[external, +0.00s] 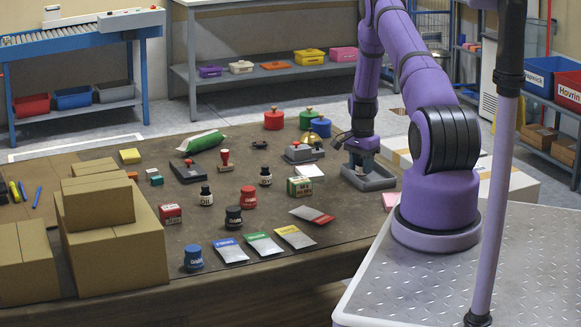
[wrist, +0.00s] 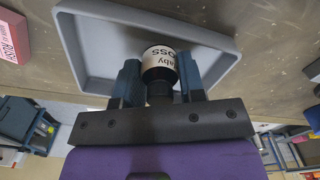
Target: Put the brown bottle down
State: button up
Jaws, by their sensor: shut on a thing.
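My gripper (wrist: 159,82) is shut on the brown bottle (wrist: 159,66), with a finger on each side of it. The bottle looks very dark and carries a white label with black print, partly readable. In the external view my gripper (external: 362,147) points down over a grey tray (external: 383,184) at the right end of the table. The tray's raised rim also shows around the bottle in the wrist view (wrist: 93,55). The bottle is at or just above the tray floor; I cannot tell whether it touches. Apart from the bottle, the tray looks empty.
A grey stamp-like holder (external: 300,153) and a white card (external: 310,170) lie left of the tray. A green-and-white box (external: 300,187) stands nearer. Cardboard boxes (external: 110,240) fill the table's left. Several small bottles and packets cover the middle.

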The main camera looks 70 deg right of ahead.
jog(key=shift+f, duration=0.4)
jog(key=shift+f, duration=0.1)
jog(key=o, duration=0.6)
jog(key=shift+o, duration=0.2)
